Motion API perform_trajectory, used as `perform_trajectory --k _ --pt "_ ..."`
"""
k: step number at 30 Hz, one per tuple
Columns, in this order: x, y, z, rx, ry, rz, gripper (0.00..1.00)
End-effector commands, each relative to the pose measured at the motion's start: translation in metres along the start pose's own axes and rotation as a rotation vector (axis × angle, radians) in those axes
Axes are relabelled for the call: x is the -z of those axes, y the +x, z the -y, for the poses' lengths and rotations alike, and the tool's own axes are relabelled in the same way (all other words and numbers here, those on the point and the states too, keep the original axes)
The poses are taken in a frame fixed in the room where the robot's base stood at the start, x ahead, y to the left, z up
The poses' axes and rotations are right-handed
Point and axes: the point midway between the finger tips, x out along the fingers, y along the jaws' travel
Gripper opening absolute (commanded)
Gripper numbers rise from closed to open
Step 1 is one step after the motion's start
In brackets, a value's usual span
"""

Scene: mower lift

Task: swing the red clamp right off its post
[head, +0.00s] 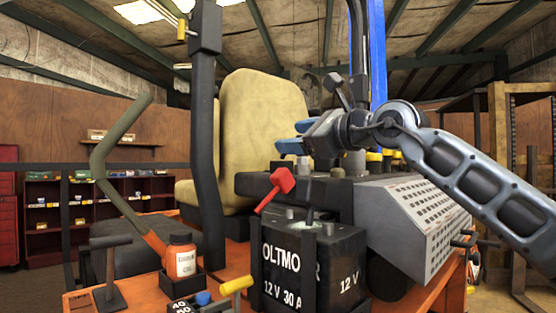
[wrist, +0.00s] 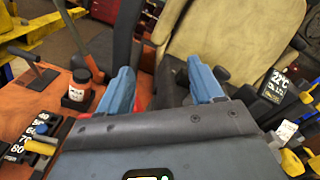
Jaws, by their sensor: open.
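The red clamp (head: 281,181) stands tilted above the black battery (head: 290,262) in the head view, its wide end up and right, its thin lower end near the battery's top left edge. I cannot tell how its lower end sits on the post. My gripper (head: 297,137) is open, its blue fingers pointing left, above and slightly right of the clamp, apart from it and apparently empty. In the wrist view the open fingers of my gripper (wrist: 160,82) reach forward. A small patch of red shows beside the left finger; most of the clamp and battery are hidden there.
An orange deck carries a bottle (head: 182,256) with an orange-red body, a yellow-handled tool (head: 236,286) and a T-handle (head: 110,270). A dark upright bar (head: 205,150) and beige seat (head: 255,120) stand behind. A grey perforated cover (head: 420,220) lies right of the battery.

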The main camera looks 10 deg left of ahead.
Motion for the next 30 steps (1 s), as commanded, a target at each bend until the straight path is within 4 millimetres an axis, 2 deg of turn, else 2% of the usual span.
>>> perform_trajectory --k 1,6,13,23,25,28,30 --pt "0.000 -0.010 0.007 0.003 -0.003 -0.002 0.66" --pt "-0.008 -0.035 0.026 0.002 -0.001 -0.001 0.66" --pt "-0.013 -0.052 0.039 0.001 0.000 -0.001 0.66" --pt "-0.014 -0.055 0.041 0.000 0.001 -0.001 0.66" --pt "-0.016 -0.054 0.041 0.001 0.005 0.005 0.59" --pt "-0.031 -0.046 0.041 0.015 0.060 0.062 0.57" --pt "-0.054 -0.036 0.041 0.035 0.152 0.153 0.57"
